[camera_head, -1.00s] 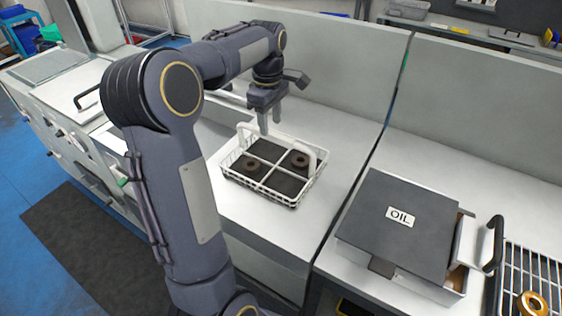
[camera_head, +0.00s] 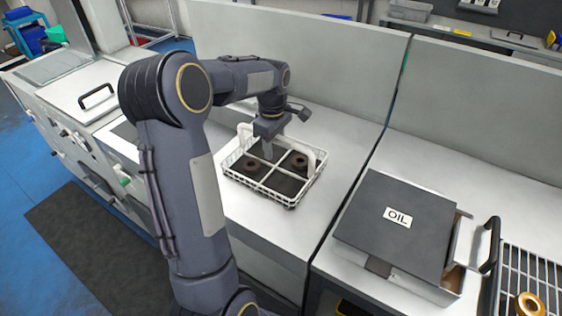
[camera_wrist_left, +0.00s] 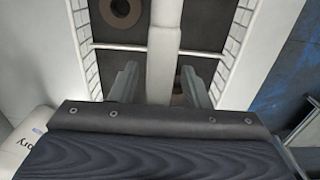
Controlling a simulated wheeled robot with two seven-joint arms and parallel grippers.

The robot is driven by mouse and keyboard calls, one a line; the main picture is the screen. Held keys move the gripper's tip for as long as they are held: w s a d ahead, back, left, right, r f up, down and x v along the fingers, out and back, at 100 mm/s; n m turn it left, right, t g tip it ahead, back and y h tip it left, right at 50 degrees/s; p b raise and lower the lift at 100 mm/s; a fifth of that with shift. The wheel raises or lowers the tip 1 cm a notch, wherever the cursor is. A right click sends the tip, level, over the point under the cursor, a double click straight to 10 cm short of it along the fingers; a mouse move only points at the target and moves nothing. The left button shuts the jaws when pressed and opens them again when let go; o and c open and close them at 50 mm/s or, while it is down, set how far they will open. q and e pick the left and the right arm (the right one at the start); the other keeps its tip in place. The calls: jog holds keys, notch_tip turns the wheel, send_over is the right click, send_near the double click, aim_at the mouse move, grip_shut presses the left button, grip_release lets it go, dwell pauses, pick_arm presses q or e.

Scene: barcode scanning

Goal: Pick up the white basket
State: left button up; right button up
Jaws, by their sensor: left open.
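The white wire basket (camera_head: 246,182) sits on the light worktop, with dark compartments, a cross divider and a white raised handle (camera_head: 304,156). Dark ring parts (camera_head: 252,166) lie in its compartments. My left gripper (camera_head: 267,150) is open and points down into the basket's middle. In the left wrist view, its two fingers (camera_wrist_left: 160,84) stand on either side of a white bar (camera_wrist_left: 164,45) of the basket, with visible gaps. A ring (camera_wrist_left: 121,11) shows in a compartment beyond. The right gripper is not seen.
A box with a dark lid labelled OIL (camera_head: 398,216) and a wire rack (camera_head: 537,283) stand to the right. A tall grey panel (camera_head: 330,65) rises behind the worktop. The worktop in front of the basket is clear.

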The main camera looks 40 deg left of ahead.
pick_arm(q)
jog(key=shift+f, duration=0.25)
dwell(0.4)
grip_shut()
jog(key=shift+r, duration=0.1)
